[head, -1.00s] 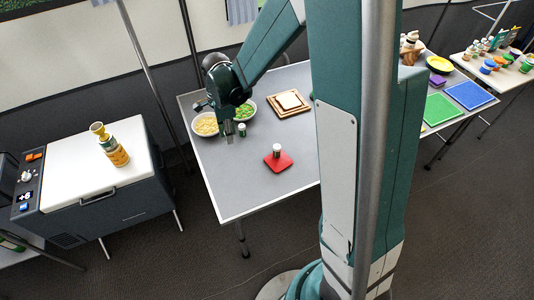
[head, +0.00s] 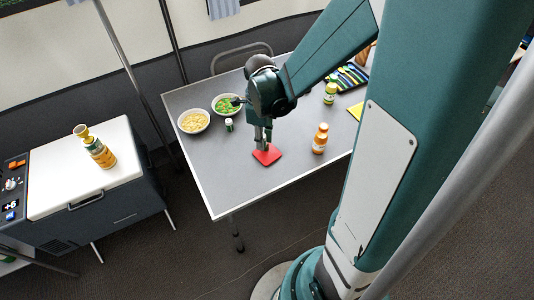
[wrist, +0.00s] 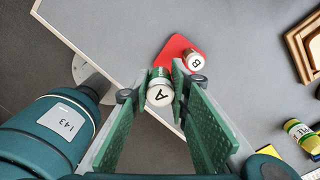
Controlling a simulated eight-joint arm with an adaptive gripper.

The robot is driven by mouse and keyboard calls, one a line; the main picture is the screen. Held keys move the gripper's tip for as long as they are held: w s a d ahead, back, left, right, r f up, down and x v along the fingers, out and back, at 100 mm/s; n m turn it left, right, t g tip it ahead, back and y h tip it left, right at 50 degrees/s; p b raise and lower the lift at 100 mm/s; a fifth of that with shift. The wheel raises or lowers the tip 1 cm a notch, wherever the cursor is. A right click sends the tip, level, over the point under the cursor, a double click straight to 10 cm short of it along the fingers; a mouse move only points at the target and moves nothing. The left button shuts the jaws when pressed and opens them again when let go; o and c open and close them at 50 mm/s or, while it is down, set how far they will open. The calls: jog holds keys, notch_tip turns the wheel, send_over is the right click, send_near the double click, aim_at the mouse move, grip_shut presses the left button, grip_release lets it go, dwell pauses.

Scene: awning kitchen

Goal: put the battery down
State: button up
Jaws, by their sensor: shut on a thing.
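A small green cylinder with a white top marked "A" (wrist: 160,94), which I take for the battery, is between the fingers of my gripper (wrist: 161,76) in the wrist view. The gripper is shut on it. In the head view my gripper (head: 264,140) points down over the red mat (head: 267,155), and the held cylinder is hard to make out. A similar cylinder marked "B" (wrist: 195,61) stands on the red mat in the wrist view, just right of the held one. I cannot tell whether the held cylinder touches anything below.
Another small green, white-topped cylinder (head: 229,125) stands by the bowl of green food (head: 227,105). A bowl of pale food (head: 193,121) stands at the left. An orange bottle (head: 320,139) stands right of the mat. The table's front (head: 232,195) is clear.

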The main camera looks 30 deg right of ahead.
dwell(0.3)
jog(key=b, duration=0.2)
send_over(262, 161)
jog(key=shift+s+f, duration=0.1)
jog(key=shift+f, duration=2.8)
jog(key=shift+f, duration=0.1)
jog(key=shift+f+b, duration=0.5)
jog(key=shift+f, duration=1.5)
jog(key=shift+f, duration=0.2)
jog(key=o, duration=0.7)
jog(key=shift+c, duration=0.2)
jog(key=shift+r, duration=0.25)
jog(key=shift+r+p, duration=1.65)
jog(key=shift+r, duration=4.35)
